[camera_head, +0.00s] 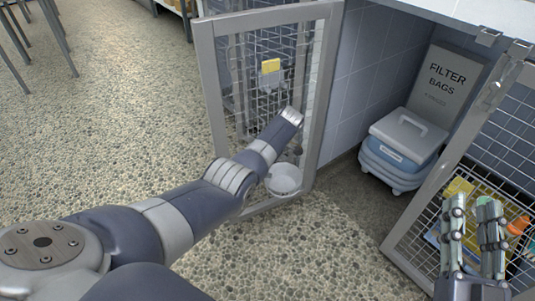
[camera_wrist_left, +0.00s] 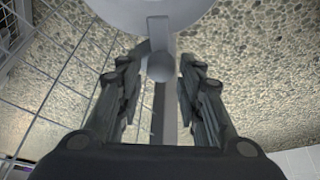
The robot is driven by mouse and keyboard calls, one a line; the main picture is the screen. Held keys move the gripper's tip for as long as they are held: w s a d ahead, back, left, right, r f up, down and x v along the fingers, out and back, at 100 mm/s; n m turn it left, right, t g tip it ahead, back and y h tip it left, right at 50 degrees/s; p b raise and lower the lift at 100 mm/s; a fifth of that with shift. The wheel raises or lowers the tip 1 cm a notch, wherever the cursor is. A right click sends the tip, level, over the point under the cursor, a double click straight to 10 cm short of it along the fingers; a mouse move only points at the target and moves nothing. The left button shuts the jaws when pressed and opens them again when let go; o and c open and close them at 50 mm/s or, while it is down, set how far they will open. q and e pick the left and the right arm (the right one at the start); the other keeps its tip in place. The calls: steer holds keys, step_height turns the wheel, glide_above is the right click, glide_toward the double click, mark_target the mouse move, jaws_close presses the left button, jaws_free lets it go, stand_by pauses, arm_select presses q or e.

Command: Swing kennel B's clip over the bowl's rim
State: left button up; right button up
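A pale round bowl (camera_head: 284,179) sits low at the open mesh door (camera_head: 208,75); the left wrist view shows its edge at the top (camera_wrist_left: 120,12). A grey clip-like lever with a round knob (camera_wrist_left: 160,67) overlaps the bowl's edge in that view; I cannot tell whether it touches the rim. My left gripper (camera_wrist_left: 163,75) is open, its fingers on either side of the knob with gaps. My right gripper (camera_head: 475,205) is open and empty by the right mesh door (camera_head: 419,211). I see no letter B.
A grey-lidded tub (camera_head: 395,155) and a box marked FILTER BAGS (camera_head: 447,85) stand in the bay between the doors. A yellow tag (camera_head: 270,66) shows at the left door. Colourful items lie behind the right mesh.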

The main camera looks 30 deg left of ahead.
arm_select(q)
steer(key=v, duration=1)
steer(key=shift+r, duration=0.3)
steer(key=shift+d, duration=0.1)
